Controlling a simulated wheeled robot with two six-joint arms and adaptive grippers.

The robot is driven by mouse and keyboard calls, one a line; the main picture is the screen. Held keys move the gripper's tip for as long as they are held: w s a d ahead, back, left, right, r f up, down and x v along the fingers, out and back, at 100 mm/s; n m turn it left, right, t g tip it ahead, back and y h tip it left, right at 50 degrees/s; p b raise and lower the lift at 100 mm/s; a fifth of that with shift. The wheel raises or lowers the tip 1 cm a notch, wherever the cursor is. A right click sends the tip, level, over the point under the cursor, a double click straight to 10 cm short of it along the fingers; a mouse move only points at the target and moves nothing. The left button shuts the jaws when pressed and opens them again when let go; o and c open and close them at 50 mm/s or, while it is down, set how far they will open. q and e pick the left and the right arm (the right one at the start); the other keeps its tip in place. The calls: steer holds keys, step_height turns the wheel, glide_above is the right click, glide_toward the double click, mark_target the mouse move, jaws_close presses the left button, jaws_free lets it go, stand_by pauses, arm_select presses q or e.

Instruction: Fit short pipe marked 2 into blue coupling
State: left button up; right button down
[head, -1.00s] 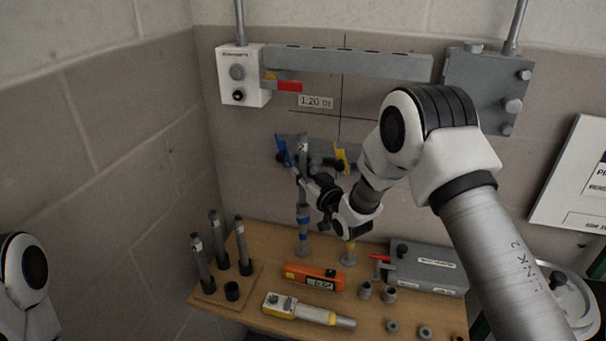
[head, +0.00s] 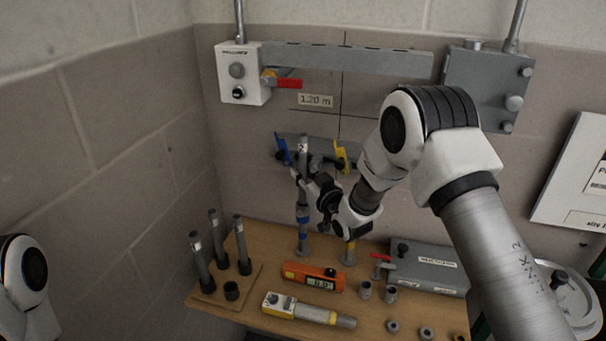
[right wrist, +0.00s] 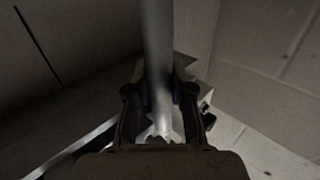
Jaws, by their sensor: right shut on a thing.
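The short pipe marked 2 (head: 303,146) is grey and stands about upright in the head view, with its dark mark near the top. My right gripper (head: 304,178) is shut on it; the right wrist view shows the pipe (right wrist: 157,45) between the two fingers of the gripper (right wrist: 160,98). The blue coupling (head: 303,215) is on an upright grey stub directly below the pipe. The pipe's lower end is close above or at the coupling; I cannot tell whether it is inside. My left gripper is out of view.
A wooden bench (head: 213,300) holds a rack of several dark pipes (head: 216,237), an orange meter (head: 314,276), a yellow-grey tool (head: 300,308), loose fittings and a grey case (head: 430,269). A yellow-banded stub (head: 348,253) stands right of the coupling. Wall clips (head: 283,152) sit behind the pipe.

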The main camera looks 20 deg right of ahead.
steer(key=shift+f+b, duration=1.3)
steer(key=shift+f, duration=0.3)
steer(key=c, duration=0.9)
jaws_free()
steer(key=shift+c, duration=0.2)
steer(key=shift+r, duration=0.1)
